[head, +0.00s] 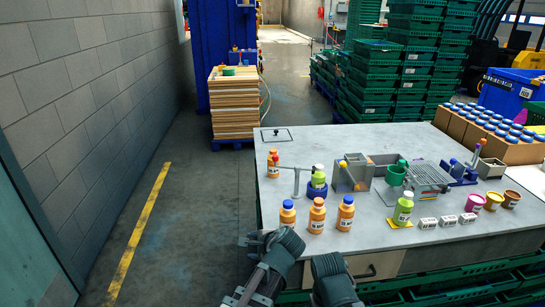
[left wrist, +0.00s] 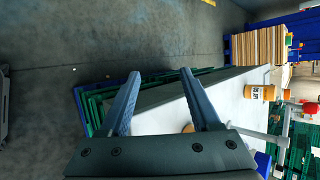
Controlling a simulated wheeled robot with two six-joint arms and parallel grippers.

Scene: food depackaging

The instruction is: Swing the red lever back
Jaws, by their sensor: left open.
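A small red knob (head: 276,157) sits at the left end of a thin grey arm on a post (head: 296,182), on the left side of the table. I take this to be the red lever. It also shows as a red ball (left wrist: 309,109) at the right edge of the left wrist view. My left gripper (head: 252,240) is off the table's front left corner, well short of the knob. In the left wrist view its two fingers (left wrist: 160,95) are apart with nothing held between them. My right gripper's jaws do not show.
Orange bottles (head: 317,215) stand along the near left of the grey table (head: 280,236), more beside the knob. Floor left of the table is clear.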

